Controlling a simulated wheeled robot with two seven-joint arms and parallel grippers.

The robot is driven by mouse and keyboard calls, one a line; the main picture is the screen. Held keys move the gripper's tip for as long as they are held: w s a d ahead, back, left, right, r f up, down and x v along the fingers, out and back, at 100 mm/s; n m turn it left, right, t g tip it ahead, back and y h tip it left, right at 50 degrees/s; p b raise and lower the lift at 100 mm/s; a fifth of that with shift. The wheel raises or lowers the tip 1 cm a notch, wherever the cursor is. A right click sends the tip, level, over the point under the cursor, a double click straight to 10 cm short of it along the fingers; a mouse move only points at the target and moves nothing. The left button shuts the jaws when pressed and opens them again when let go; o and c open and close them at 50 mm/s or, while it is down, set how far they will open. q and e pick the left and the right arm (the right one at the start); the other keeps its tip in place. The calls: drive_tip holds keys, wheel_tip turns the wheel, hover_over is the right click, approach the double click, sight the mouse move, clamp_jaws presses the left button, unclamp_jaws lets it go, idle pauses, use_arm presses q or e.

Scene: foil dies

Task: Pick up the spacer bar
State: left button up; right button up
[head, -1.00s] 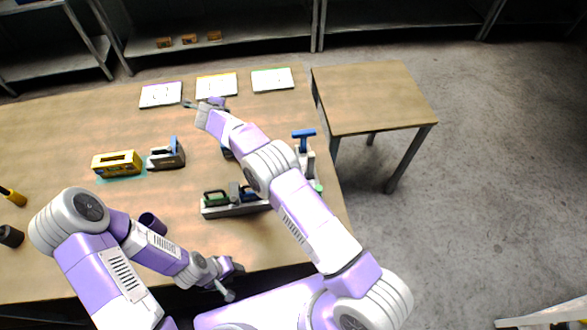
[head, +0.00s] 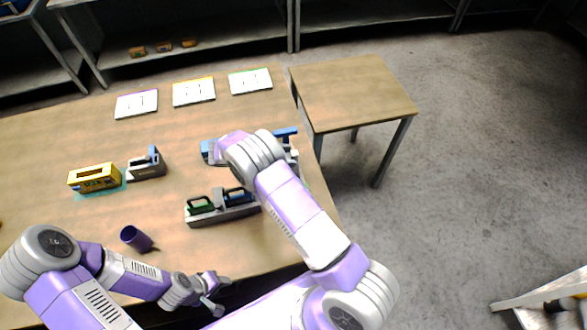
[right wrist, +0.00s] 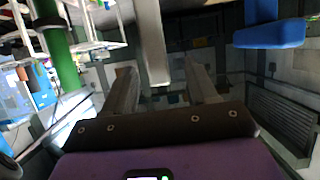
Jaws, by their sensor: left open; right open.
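In the right wrist view a pale grey bar (right wrist: 149,42) comes down from the top edge and ends between my right gripper's fingertips (right wrist: 160,85). It may be the spacer bar, but I cannot tell for sure. The two fingers are apart, and I see no contact with the bar. In the head view my right forearm hides that gripper and part of the bench around it. I make out no clear spacer bar there. My left gripper (head: 212,293) is open and empty at the table's front edge.
A grey tray (head: 222,217) holds green and blue handled pieces. A yellow block (head: 95,178), a grey tool (head: 146,165) and a purple cup (head: 137,239) stand left.

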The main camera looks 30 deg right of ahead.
sight(294, 169)
drive_tip(key=p+x, duration=0.1)
drive_tip(key=x, duration=0.4)
drive_tip(key=shift+s+f, duration=0.15)
drive_tip(key=shift+c, duration=0.3)
clamp_jaws()
